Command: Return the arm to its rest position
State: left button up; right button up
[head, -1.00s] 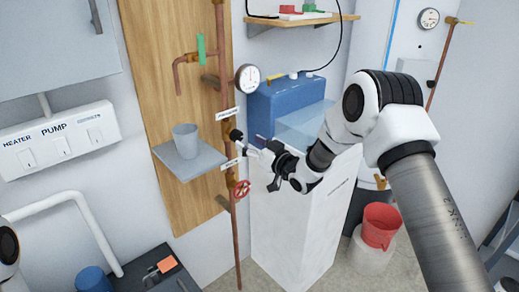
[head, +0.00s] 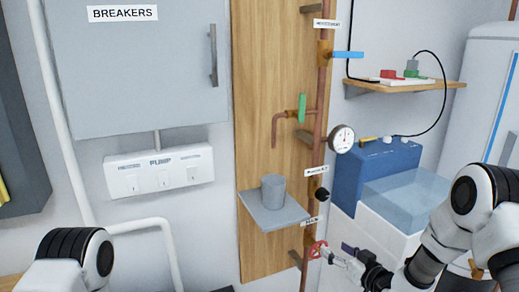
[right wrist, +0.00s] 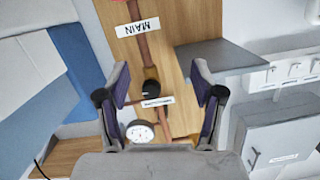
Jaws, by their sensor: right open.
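My right arm (head: 440,245) comes in from the lower right in the head view. Its gripper (head: 338,256) shows low in the middle, overlapping or just beside the red valve wheel (head: 316,249) in the picture; I cannot tell if they touch. In the right wrist view the gripper (right wrist: 160,92) is open, its two fingers apart with nothing held between them. Beyond the fingers, that view shows the black knob (right wrist: 150,88) and the gauge (right wrist: 140,132), upside down. Part of my left arm (head: 75,260) shows at the lower left; its gripper is out of view.
A grey cup (head: 273,190) stands on a small shelf (head: 275,216) left of the copper pipe (head: 318,115). A blue box (head: 385,165) stands right of the pipe, below a wooden shelf (head: 405,95). A switch panel (head: 160,172) and breaker cabinet (head: 140,70) are at left.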

jog(key=s+a+f+m+g+h, duration=0.25)
jog(key=s+f+g, duration=0.35)
jog(key=s+f, duration=1.15)
jog(key=s+d+f+g+h, duration=0.1)
jog(key=s+g, duration=0.2)
jog(key=s, duration=0.5)
jog(key=s+d+f+g+h, duration=0.1)
jog(key=s+f+g, duration=0.1)
jog(key=s, duration=0.5)
jog(key=s+f+g+h+p, duration=0.1)
jog(key=s+f+g, duration=0.1)
jog(key=s, duration=0.6)
jog(key=shift+s+d+g+h, duration=0.35)
jog(key=shift+d+g, duration=0.05)
jog(key=shift+g, duration=0.5)
jog(key=shift+w+f+m, duration=0.1)
jog(key=shift+m, duration=0.15)
